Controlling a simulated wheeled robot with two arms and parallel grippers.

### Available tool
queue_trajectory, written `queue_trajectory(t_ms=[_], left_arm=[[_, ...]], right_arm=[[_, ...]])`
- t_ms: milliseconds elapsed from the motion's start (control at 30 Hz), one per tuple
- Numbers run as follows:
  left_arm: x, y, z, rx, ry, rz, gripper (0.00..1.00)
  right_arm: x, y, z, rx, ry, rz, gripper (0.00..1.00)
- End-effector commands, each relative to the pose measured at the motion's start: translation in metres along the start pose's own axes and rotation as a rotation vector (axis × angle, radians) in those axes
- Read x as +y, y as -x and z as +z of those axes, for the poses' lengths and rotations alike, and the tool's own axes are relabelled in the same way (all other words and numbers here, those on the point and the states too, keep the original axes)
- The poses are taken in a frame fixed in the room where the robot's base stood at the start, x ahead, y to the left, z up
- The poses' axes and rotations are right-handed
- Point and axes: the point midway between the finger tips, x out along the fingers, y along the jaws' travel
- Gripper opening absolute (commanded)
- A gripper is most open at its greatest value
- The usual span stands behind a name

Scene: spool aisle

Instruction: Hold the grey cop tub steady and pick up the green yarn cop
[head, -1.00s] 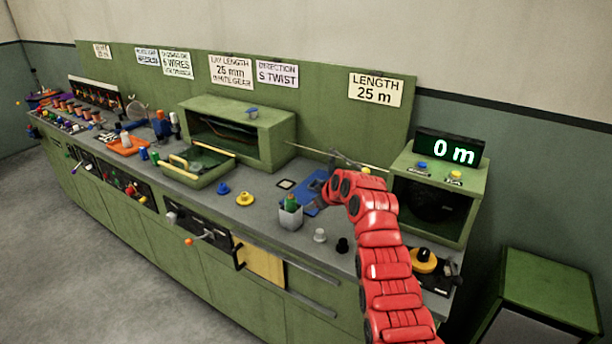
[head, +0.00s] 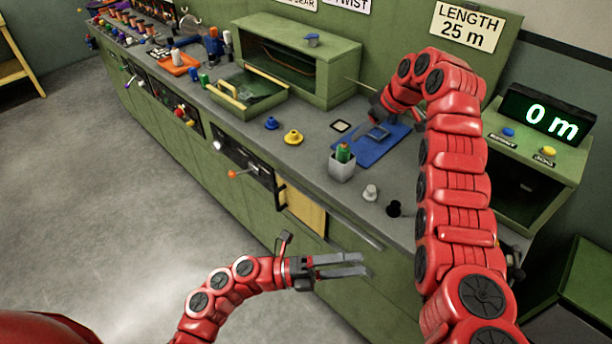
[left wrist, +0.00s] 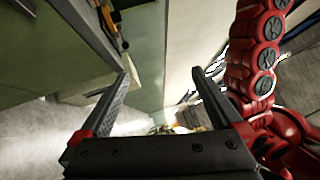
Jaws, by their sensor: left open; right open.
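The light grey cop tub (head: 342,171) stands upright on the bench top near its front edge. The green yarn cop (head: 343,151) stands in it, its top above the rim. My left gripper (head: 363,264) is open and empty, in front of the bench's drawer fronts and apart from the tub. In the left wrist view its two fingers (left wrist: 160,75) are spread with nothing between them; neither tub nor cop can be made out there. My right gripper (head: 379,122) is beyond the tub by the blue mat (head: 378,147), open, its fingers small and partly hidden by my arm.
A white spool (head: 371,193) and a black one (head: 394,209) stand right of the tub. A yellow spool (head: 293,137) and a blue one (head: 271,123) stand to its left. A green tray (head: 249,97) lies farther left. The length display (head: 546,117) stands at right.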

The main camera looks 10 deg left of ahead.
Motion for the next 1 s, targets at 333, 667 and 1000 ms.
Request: queue_trajectory(t_ms=[333,667,1000], left_arm=[[0.046,0.065,0.175,-0.06,-0.899,0.847,1.0],[0.005,0.088,0.238,-0.089,-1.223,1.049,1.0],[0.037,0.056,0.27,-0.093,-1.224,1.046,1.0]], right_arm=[[0.0,0.0,0.0,0.001,0.0,0.001,0.5],[0.0,0.0,0.0,0.001,0.0,0.001,0.5],[0.0,0.0,0.0,0.001,0.0,0.001,0.5]])
